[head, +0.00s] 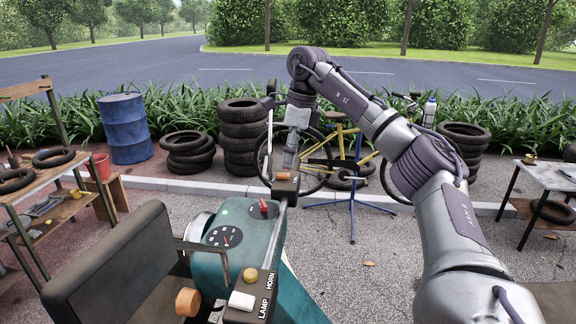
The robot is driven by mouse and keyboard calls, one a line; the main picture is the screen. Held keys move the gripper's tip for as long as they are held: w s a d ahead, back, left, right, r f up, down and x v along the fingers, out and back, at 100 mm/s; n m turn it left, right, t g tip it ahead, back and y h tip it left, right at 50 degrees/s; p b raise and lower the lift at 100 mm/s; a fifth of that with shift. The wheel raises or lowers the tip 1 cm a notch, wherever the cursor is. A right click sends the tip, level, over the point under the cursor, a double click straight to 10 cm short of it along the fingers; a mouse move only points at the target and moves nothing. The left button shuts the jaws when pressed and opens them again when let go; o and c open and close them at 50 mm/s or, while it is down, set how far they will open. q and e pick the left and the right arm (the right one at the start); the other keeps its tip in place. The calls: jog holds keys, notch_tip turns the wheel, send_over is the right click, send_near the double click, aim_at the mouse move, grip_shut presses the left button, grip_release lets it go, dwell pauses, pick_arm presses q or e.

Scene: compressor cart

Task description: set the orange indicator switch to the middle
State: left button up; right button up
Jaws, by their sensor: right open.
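An orange, drum-shaped knob (188,301) is at the lower middle, left of the dark switch block (246,313) marked LAMP and HORN. A smaller orange-brown piece (286,185) is at the far end of the rail, directly below my right gripper (289,170). I cannot tell which of the two is the indicator switch, nor its setting. My right gripper points down and is open; its fingertips are small and partly merge with that piece, so contact is unclear. My left gripper is not in view.
The switch block has a white button (242,300) and a yellow one (250,274). A dark seat back (110,270) stands left. Tyres, a bicycle and a blue drum (124,128) are behind.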

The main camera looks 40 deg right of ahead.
aim_at(296, 180)
notch_tip(296, 180, up, 8)
jog(key=s, duration=0.1)
jog(key=shift+d, duration=0.45)
jog(key=shift+s, duration=0.1)
